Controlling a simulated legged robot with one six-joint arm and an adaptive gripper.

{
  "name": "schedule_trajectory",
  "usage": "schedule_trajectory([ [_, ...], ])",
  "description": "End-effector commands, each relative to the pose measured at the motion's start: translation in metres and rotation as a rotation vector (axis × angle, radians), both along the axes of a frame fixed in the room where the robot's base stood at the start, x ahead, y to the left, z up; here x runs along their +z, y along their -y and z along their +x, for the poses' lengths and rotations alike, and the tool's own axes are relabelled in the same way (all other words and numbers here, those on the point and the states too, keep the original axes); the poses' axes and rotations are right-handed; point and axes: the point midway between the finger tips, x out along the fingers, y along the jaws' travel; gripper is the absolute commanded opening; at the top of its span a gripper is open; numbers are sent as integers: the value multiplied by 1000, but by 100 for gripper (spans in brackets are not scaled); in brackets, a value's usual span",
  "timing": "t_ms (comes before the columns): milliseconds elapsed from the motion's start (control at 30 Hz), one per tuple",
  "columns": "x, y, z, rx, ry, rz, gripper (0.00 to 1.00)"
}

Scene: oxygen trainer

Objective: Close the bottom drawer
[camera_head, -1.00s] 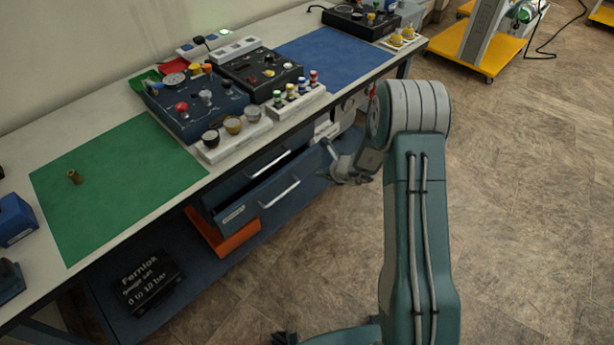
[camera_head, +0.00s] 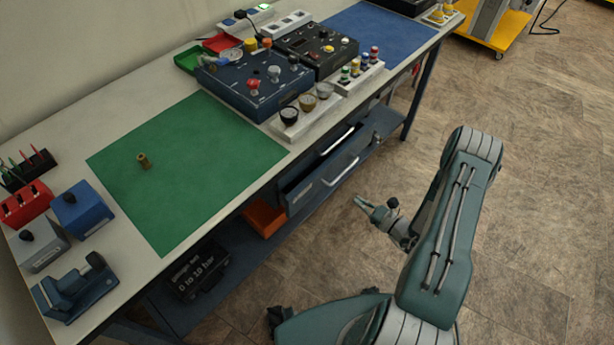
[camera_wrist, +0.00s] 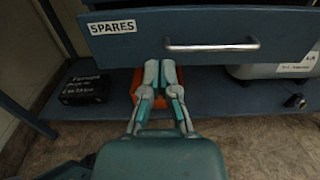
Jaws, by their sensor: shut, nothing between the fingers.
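The bottom drawer (camera_head: 318,186) is a blue-grey drawer under the bench with a pale bar handle (camera_head: 341,171). It stands out past the drawer above, with a dark gap behind its front. In the wrist view its front (camera_wrist: 140,47) carries a "SPARES" label (camera_wrist: 112,27) and the handle (camera_wrist: 212,46). My gripper (camera_head: 362,204) is in front of the drawer, apart from it, over the floor side. In the wrist view my gripper (camera_wrist: 160,68) has its fingers together and empty, pointing just below the drawer front, left of the handle.
An orange bin (camera_head: 263,217) and a black case (camera_head: 200,270) sit on the lower shelf. The bench top bears a green mat (camera_head: 190,170), control boxes (camera_head: 254,82) and a vise-like blue tool (camera_head: 75,288).

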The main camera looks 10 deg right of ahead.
Motion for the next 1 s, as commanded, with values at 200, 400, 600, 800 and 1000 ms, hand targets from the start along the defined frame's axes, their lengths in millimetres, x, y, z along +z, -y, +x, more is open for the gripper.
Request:
schedule_trajectory([
  [200, 0, -16, 20, 4, 3, -2, 0],
  [400, 1, -45, 51, 6, 2, -13, 0],
  [600, 0, -67, 80, 6, 1, -12, 0],
  [800, 0, -80, 105, 3, 2, -6, 0],
  [1000, 0, -87, 113, 0, -1, -8, 0],
])
